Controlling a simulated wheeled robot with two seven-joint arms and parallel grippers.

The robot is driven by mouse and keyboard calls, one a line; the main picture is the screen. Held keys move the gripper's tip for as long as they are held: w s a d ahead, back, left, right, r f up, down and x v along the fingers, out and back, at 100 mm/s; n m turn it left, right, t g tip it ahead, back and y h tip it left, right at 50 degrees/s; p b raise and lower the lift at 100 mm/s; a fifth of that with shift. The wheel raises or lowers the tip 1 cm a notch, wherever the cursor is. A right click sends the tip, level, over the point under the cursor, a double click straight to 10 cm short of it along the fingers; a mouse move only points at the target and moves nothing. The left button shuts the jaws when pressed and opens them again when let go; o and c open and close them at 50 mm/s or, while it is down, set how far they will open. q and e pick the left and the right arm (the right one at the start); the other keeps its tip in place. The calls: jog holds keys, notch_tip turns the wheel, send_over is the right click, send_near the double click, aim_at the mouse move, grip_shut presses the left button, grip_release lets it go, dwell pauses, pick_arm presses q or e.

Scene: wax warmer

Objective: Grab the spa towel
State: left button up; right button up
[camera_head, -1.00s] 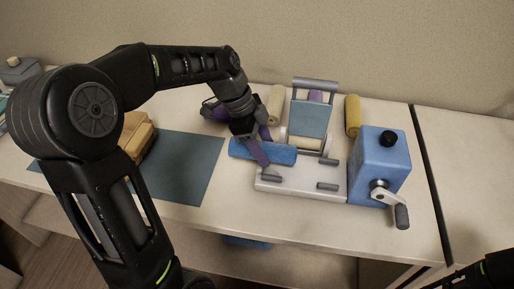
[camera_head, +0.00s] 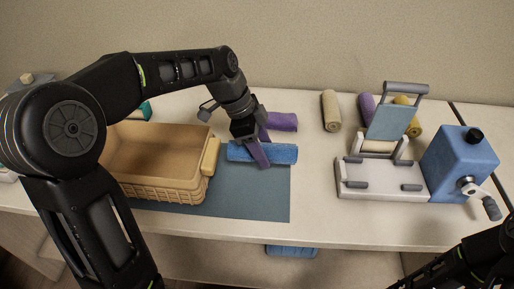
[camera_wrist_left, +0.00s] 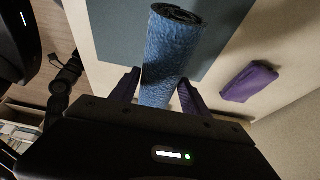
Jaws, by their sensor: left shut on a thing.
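A rolled blue spa towel (camera_head: 286,154) is held by my left gripper (camera_head: 262,150), above the right part of the dark blue-grey mat (camera_head: 262,200). The gripper's purple fingers lie on either side of the roll. In the left wrist view the towel (camera_wrist_left: 172,55) sits between the two fingers of my left gripper (camera_wrist_left: 160,88), its spiral end pointing away. I cannot tell how far it is above the mat. Only a dark part of my right arm shows at the bottom right; its gripper is not visible.
A tan wicker basket (camera_head: 160,190) stands left of the towel on the mat. A purple roll (camera_head: 284,122) lies behind. Other rolls, including a cream one (camera_head: 331,110), lie at the back. A white and blue crank machine (camera_head: 458,160) stands right. Another blue roll (camera_head: 292,250) is below the tabletop.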

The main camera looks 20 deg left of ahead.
pick_arm(q)
jog(key=shift+a, duration=0.2)
pick_arm(e)
jog(key=shift+s+a, duration=0.1)
jog(key=shift+a, duration=0.2)
pick_arm(q)
jog(key=shift+r, duration=0.1)
